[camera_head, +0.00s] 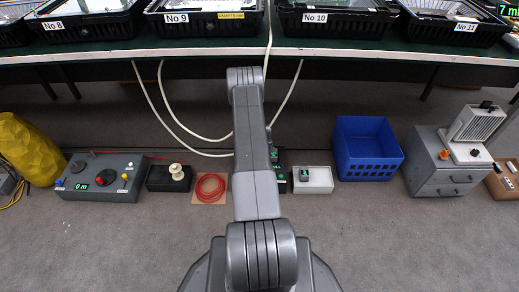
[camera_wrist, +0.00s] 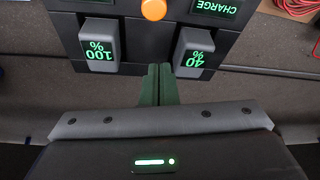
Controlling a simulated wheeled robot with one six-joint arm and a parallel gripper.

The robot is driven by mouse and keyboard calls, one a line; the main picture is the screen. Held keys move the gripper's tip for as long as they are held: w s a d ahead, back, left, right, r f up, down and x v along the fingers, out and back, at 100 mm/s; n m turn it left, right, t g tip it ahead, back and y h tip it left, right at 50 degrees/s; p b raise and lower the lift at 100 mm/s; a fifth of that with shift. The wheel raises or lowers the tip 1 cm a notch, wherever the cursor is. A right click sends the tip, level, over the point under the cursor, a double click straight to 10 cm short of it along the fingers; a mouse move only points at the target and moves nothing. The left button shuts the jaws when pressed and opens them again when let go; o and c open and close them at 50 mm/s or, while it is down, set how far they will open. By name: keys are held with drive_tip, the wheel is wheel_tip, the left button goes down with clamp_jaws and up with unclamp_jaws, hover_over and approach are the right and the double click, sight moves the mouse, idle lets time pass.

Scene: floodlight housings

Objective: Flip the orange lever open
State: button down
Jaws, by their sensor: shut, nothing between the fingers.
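An orange rounded piece (camera_wrist: 154,9) shows at the top edge of the wrist view, cut off by the frame; I cannot tell if it is the lever or how it stands. It sits on a dark charger (camera_wrist: 144,45) between two grey battery blocks, one reading 100% (camera_wrist: 100,48) and one reading 40% (camera_wrist: 194,52). My gripper (camera_wrist: 159,70) is shut and empty, its dark green fingers together in front of the charger, below the orange piece in the picture. In the head view my arm hides the gripper and most of the charger (camera_head: 281,170).
A control box (camera_head: 105,185) with coloured knobs and red cable coil (camera_head: 208,188) lie to the left. A white box (camera_head: 325,180), blue crate (camera_head: 367,158) and grey drawer unit (camera_head: 440,180) stand right. A table (camera_head: 350,45) with black bins runs behind. Front floor is clear.

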drive_tip(key=b+x, duration=0.1)
drive_tip(key=x, duration=0.2)
drive_tip(key=shift+f, duration=0.4)
drive_tip(key=shift+s+d+r, duration=0.1)
drive_tip(key=shift+s+d, duration=0.1)
drive_tip(key=shift+s, duration=0.7)
drive_tip(key=shift+s+d, duration=0.2)
drive_tip(key=shift+s, duration=0.75)
